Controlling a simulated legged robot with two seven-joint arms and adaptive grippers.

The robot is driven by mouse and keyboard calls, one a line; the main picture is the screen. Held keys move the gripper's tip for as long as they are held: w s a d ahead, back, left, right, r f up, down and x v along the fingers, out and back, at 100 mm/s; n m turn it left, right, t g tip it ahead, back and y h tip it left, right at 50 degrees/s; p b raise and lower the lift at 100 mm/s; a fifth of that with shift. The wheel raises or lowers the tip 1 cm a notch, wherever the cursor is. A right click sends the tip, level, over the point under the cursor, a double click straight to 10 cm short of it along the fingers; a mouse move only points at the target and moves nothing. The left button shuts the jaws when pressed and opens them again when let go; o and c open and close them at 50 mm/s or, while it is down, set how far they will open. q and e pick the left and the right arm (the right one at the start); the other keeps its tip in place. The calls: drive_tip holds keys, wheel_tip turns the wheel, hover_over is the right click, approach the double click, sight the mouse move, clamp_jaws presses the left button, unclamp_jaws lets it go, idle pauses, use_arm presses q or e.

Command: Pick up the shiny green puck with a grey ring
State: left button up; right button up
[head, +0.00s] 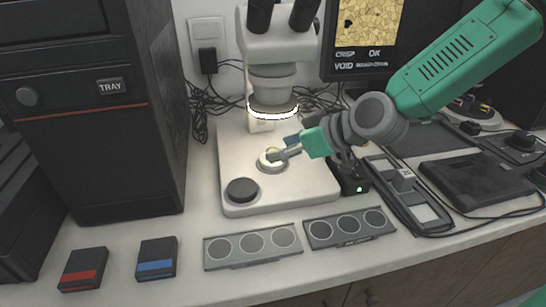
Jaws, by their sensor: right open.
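A round light stage disc (270,167) lies on the white microscope base (235,150). A small round piece with a grey rim and a yellow-green centre (271,151) shows on that disc, partly hidden by my right gripper; it looks like the green puck, but its details are too small to be sure. My right gripper (282,152) reaches in from the right under the microscope's lit ring. It is open, with its fingers at the small piece; I cannot tell whether they touch it. My left gripper is not in view.
The microscope head (273,75) and its lit ring hang close above my right gripper. A dark round knob (242,190) sits on the base's front left. Two trays with round recesses (253,246) (350,228) lie in front. A black tower (105,150) stands left.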

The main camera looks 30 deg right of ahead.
drive_tip(key=x, duration=0.3)
drive_tip(key=shift+f, duration=0.1)
drive_tip(key=c, duration=1)
drive_tip(key=shift+c, duration=0.2)
